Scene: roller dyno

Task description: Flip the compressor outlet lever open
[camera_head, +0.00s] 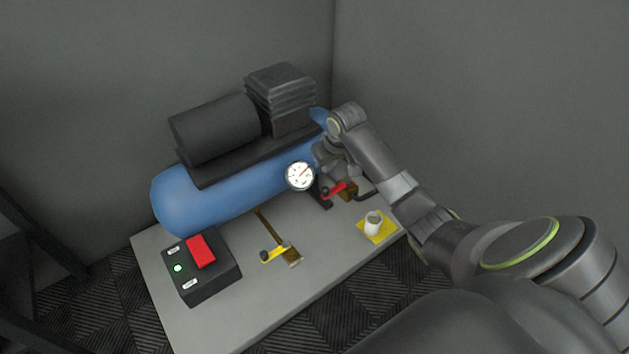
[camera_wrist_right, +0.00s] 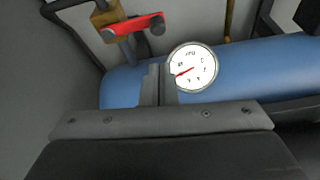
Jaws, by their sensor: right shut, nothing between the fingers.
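The blue compressor tank (camera_head: 215,190) lies on a grey table. The red outlet lever (camera_head: 336,189) sits on a brass valve (camera_head: 349,190) in front of the tank's right end. In the right wrist view the red lever (camera_wrist_right: 140,23) and brass valve (camera_wrist_right: 107,15) show at the upper left. My right gripper (camera_head: 325,203) is beside the lever, on its gauge side, pointing down; its fingers are shut and empty. In the wrist view my right fingers (camera_wrist_right: 157,82) are together below the lever, with a visible gap between them and it. My left gripper is not in view.
A round white gauge (camera_head: 300,176) stands just left of the right gripper. A yellow-handled brass valve (camera_head: 277,254) is at the table's front. A black box with a red switch (camera_head: 200,252) and green light is at left. A white cup-like part (camera_head: 373,223) rests on a yellow pad.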

